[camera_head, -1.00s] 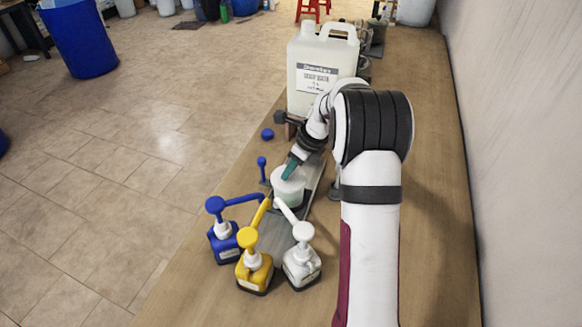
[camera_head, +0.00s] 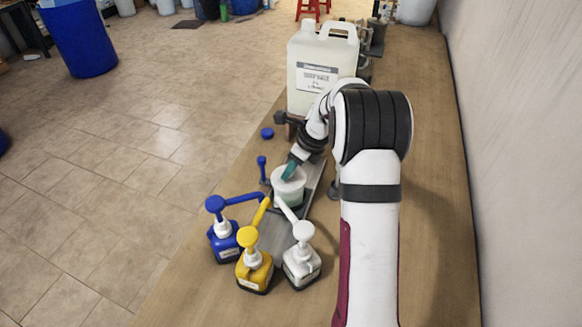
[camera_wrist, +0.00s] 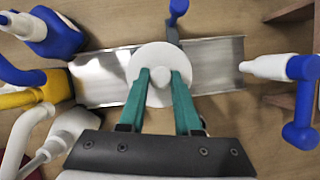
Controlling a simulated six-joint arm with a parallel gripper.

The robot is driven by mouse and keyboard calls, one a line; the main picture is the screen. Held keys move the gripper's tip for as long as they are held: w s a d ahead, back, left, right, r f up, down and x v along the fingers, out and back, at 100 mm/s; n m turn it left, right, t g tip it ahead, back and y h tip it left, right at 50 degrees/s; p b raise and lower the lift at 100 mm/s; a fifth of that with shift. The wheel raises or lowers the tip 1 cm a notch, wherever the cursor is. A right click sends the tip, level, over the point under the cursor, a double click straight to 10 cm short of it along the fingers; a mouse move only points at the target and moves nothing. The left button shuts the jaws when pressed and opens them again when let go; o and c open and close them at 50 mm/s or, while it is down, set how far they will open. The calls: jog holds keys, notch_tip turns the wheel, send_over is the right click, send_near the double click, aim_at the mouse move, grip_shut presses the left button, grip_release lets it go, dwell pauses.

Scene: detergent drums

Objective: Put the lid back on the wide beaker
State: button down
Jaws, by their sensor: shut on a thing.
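The lid (camera_wrist: 159,53) is a round white disc with a small knob in its middle. My gripper (camera_wrist: 161,72) has its teal fingers shut on the lid's knob. The wide beaker (camera_head: 289,199), a short pale vessel with greenish contents, stands on a grey metal strip. In the head view, the lid (camera_head: 283,183) lies level over the beaker's mouth, with my gripper (camera_head: 289,173) on top of it. I cannot tell whether the lid touches the rim. In the wrist view the lid hides the beaker.
Blue (camera_head: 223,240), yellow (camera_head: 254,270) and white (camera_head: 301,265) pump bottles stand in front of the beaker, their spouts near it. A small blue-topped piece (camera_head: 262,167) stands to its left. A large white canister (camera_head: 316,72) stands behind. The metal strip (camera_wrist: 215,52) runs beneath.

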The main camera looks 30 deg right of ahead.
jog(key=shift+c, duration=0.2)
grip_release()
dwell(0.3)
jog(key=shift+r, duration=3.5)
jog(key=shift+c, duration=0.2)
grip_shut()
